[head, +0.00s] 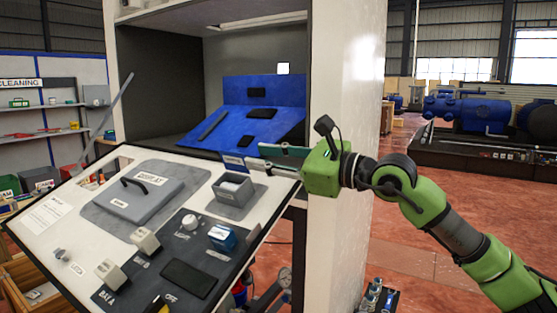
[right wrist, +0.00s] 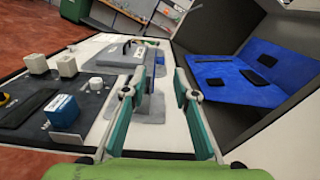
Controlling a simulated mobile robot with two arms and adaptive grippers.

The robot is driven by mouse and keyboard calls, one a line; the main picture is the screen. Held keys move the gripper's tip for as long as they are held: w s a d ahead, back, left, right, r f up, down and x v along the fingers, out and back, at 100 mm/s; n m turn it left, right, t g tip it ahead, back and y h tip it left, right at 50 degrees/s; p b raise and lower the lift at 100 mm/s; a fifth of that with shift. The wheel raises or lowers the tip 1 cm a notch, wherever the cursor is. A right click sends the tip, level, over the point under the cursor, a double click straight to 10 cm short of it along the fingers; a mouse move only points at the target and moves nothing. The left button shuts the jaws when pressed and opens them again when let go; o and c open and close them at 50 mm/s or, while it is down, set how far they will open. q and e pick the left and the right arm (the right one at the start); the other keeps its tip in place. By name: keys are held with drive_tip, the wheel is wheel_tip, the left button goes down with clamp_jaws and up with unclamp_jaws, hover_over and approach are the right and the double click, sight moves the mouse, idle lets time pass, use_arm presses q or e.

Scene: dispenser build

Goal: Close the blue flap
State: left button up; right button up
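The blue flap (head: 220,125) is a sloped blue panel in the dark opening of the white cabinet, with black pieces on it and an upright blue part behind. It also shows at the right of the right wrist view (right wrist: 240,85). My right gripper (head: 262,160) is just in front of the flap's lower right side, over the white panel's right edge. In the right wrist view its two green-and-grey fingers (right wrist: 155,93) are spread apart, with nothing held between them. I cannot tell whether a finger touches the flap. My left gripper is out of view.
The tilted white panel (head: 90,215) carries a grey lid with a handle (head: 135,190), a grey box (head: 236,192), and several knobs and blocks. The cabinet's white side wall (head: 345,90) stands close to my right gripper. Red floor is open at the right.

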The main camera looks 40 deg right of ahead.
drive_tip(key=shift+v, duration=1.7)
